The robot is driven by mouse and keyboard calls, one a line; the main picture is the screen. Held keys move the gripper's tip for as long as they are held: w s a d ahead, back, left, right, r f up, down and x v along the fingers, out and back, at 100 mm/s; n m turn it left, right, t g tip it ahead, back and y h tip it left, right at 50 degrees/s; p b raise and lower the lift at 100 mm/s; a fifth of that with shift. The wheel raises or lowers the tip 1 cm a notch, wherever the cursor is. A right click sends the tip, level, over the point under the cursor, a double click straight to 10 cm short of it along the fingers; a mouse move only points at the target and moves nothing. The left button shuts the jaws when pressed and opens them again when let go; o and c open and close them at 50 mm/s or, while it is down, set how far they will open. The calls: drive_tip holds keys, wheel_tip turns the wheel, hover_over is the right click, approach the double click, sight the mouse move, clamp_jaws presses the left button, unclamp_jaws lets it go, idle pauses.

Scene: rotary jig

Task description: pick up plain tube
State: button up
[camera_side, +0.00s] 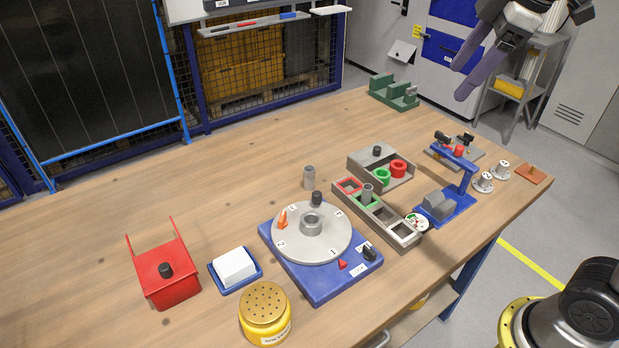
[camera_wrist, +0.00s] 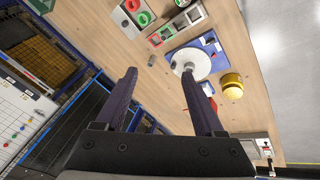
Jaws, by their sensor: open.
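A plain grey tube (camera_side: 309,177) stands upright on the wooden table, just behind the rotary jig. It also shows in the wrist view (camera_wrist: 152,60), between my fingertips in the picture but well beyond them. Another grey tube-like piece (camera_side: 367,192) stands in a compartment of the narrow grey tray. The rotary jig has a round grey disc (camera_side: 290,245) on a blue base, with a grey hub in its middle. My gripper (camera_side: 463,82) is open and empty, high at the upper right in the side view, far from the tube. Its dark purple fingers (camera_wrist: 159,74) also show in the wrist view.
The narrow tray (camera_side: 405,236) and a grey bin with red and green rings (camera_side: 397,169) stand right of the tube. A red box (camera_side: 165,275), a white block in a blue dish (camera_side: 235,268) and a yellow perforated pot (camera_side: 265,312) stand nearer. The table left of the tube is clear.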

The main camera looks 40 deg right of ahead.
drive_tip(key=w+a+f+n+g, duration=0.1)
drive_tip(key=w+a+n, duration=0.15)
drive_tip(key=w, duration=1.05)
drive_tip(key=n+g, duration=0.3)
hover_over(309, 168)
drive_tip(key=d, duration=0.2)
wheel_tip(309, 168, down, 15)
drive_tip(key=shift+g, duration=0.3)
drive_tip(key=f, duration=0.8)
drive_tip(key=a+f, duration=0.1)
drive_tip(key=f, duration=0.3)
drive_tip(key=shift+s, duration=0.15)
drive_tip(key=shift+a+f, duration=0.15)
drive_tip(key=shift+f, duration=0.95)
drive_tip(key=shift+a+f, duration=0.2)
drive_tip(key=shift+f, duration=0.95)
drive_tip(key=shift+a+f, duration=0.15)
drive_tip(key=shift+f, duration=0.95)
clamp_jaws()
